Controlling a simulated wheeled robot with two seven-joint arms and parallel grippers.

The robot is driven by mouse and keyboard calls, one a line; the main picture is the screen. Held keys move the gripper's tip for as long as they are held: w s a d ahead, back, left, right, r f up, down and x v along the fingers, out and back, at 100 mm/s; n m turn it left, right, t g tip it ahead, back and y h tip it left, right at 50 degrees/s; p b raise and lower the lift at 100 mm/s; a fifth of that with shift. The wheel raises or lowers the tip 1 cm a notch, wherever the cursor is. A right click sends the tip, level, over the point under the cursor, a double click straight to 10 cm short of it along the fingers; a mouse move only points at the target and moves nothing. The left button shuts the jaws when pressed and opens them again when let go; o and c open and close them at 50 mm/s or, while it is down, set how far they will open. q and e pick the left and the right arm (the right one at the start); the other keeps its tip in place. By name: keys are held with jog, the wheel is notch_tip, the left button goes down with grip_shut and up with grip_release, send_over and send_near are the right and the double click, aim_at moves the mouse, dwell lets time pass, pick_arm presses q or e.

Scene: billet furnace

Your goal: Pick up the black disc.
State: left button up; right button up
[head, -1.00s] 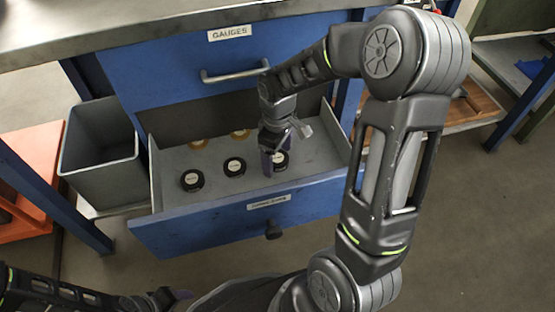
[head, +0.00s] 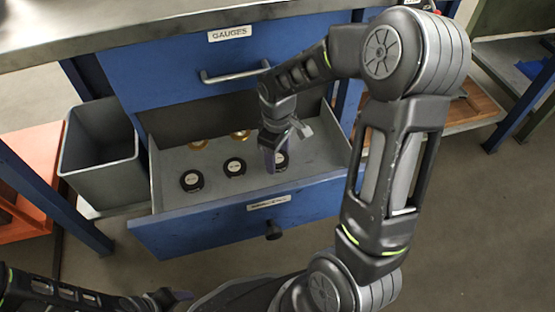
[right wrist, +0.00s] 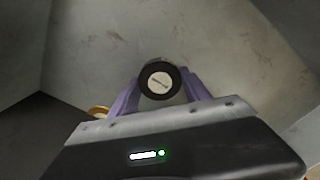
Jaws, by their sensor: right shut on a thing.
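The open drawer (head: 320,152) holds three black discs with pale round labels in a row. The left disc (head: 192,181) and the middle disc (head: 235,167) lie free on the drawer floor. My right gripper (head: 272,160) points down into the drawer and is shut on the right black disc (head: 281,161). In the right wrist view that disc (right wrist: 160,82) sits between the two purple fingers. I cannot tell whether it is clear of the floor. My left gripper (head: 165,298) is low at the front, outside the drawer; its jaws are unclear.
The drawer front (head: 175,236) and the closed GAUGES drawer (head: 180,72) above bound the space. A grey bin (head: 85,165) stands at the left. Floor in front is free.

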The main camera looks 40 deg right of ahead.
aim_at(277, 158)
grip_shut()
notch_tip(277, 158, up, 10)
jog(key=p, duration=0.3)
jog(key=shift+p, duration=0.35)
dwell(0.7)
